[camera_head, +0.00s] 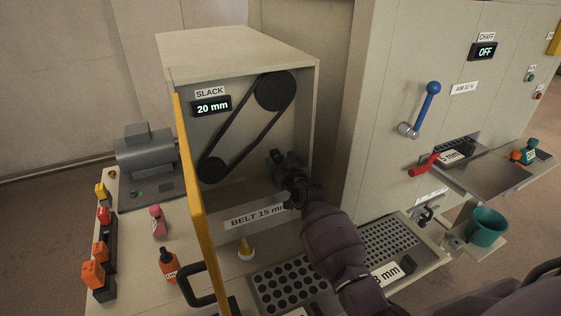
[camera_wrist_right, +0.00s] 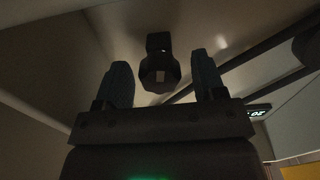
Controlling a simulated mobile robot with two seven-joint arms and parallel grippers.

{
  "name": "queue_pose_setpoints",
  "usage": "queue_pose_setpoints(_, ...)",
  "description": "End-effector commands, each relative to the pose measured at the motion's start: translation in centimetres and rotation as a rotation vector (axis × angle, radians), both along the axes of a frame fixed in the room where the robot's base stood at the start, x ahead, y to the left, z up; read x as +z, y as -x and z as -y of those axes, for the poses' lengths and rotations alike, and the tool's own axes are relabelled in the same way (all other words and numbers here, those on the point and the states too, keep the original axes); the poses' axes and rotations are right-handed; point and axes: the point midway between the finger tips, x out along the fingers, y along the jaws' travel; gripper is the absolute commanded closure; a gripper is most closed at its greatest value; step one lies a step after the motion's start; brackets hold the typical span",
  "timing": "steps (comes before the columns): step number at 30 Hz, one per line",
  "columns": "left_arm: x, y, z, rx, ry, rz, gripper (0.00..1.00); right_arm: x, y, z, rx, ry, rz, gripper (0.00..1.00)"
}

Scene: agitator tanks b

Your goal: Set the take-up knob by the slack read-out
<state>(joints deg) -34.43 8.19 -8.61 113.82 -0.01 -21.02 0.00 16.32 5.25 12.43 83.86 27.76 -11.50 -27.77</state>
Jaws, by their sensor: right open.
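The slack read-out (camera_head: 211,107) shows 20 mm on the back wall of the belt housing (camera_head: 235,45). A label (camera_head: 252,217) on the housing's lower front reads BELT 15 mm, its end partly covered by my right arm. The black belt (camera_head: 245,130) runs slantwise between two pulleys. In the right wrist view a dark faceted knob (camera_wrist_right: 159,72) with a pale mark stands beyond and between the fingertips of my right gripper (camera_wrist_right: 162,75). The fingers are apart, with gaps on both sides of the knob. In the head view the right gripper (camera_head: 282,164) reaches inside the housing; I cannot make out the knob there.
A yellow-edged open door (camera_head: 195,190) stands left of the opening, with a black handle (camera_head: 192,287). A grey motor (camera_head: 147,155), bottles and orange-capped items are on the left bench. Perforated trays (camera_head: 288,283) lie below. The tall cabinet (camera_head: 390,100) closes the right side.

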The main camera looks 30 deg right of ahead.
Motion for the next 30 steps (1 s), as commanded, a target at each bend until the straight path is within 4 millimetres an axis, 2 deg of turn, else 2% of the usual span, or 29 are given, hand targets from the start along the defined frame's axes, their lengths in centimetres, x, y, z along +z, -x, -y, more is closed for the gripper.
queue_pose_setpoints(9,0.04,-0.03,0.01,0.0,0.0,0.001,0.57,-0.01,-0.21,0.01,0.0,0.0,0.0,0.37)
queue_pose_setpoints(11,0.05,-0.02,0.01,0.0,0.0,0.001,0.57,-0.01,-0.2,0.01,0.0,0.0,0.0,0.44)
queue_pose_setpoints(19,0.05,-0.02,0.01,0.001,0.001,0.0,0.57,-0.01,-0.19,0.0,0.0,0.0,0.0,0.86)
queue_pose_setpoints(30,0.35,0.06,0.01,0.001,0.0,0.0,0.57,0.05,-0.19,0.03,0.0,-0.071,0.003,0.86)
